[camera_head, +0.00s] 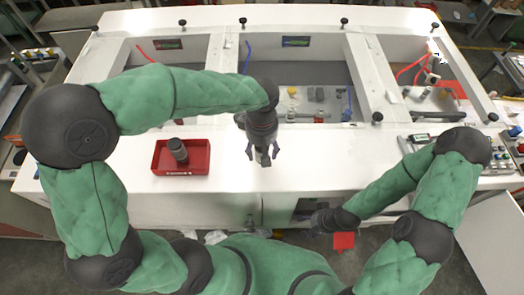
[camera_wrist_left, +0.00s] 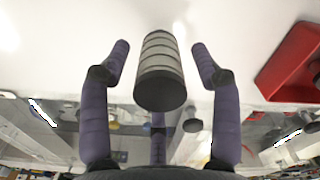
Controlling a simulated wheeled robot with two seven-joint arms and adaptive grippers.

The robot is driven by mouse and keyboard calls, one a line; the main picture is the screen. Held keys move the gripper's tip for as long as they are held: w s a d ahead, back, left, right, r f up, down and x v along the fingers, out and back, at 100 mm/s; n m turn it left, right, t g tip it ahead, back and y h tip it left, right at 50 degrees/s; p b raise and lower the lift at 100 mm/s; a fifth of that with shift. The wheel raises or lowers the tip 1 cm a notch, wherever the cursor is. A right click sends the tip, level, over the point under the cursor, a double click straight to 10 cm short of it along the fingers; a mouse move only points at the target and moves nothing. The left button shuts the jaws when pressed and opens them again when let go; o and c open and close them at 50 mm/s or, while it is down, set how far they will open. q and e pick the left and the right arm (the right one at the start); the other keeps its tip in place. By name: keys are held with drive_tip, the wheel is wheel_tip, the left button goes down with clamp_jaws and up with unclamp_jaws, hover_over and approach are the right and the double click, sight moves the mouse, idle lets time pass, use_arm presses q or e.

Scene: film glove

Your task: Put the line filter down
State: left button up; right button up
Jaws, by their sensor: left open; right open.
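The line filter looks like a dark grey ribbed cylinder (camera_wrist_left: 160,72) in the left wrist view, between the fingers of my left gripper with gaps at both sides. In the head view, my left gripper (camera_head: 262,152) is open, pointing down over the front of the white table (camera_head: 330,160). A small grey part of the filter (camera_head: 264,159) shows between its fingertips, at or just above the tabletop; I cannot tell whether it touches. My right gripper (camera_head: 322,222) hangs low in front of the table edge, empty, its fingers small and dark.
A red tray (camera_head: 160,170) stands left of my left gripper, holding another dark cylinder (camera_head: 178,150). It also shows in the left wrist view (camera_wrist_left: 285,75). Sunken bins (camera_head: 310,75) with small parts lie behind. The tabletop right of my left gripper is clear.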

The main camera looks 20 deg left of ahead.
use_arm(q)
wheel_tip(320, 180, up, 10)
drive_tip(key=shift+f, duration=0.15)
idle(0.7)
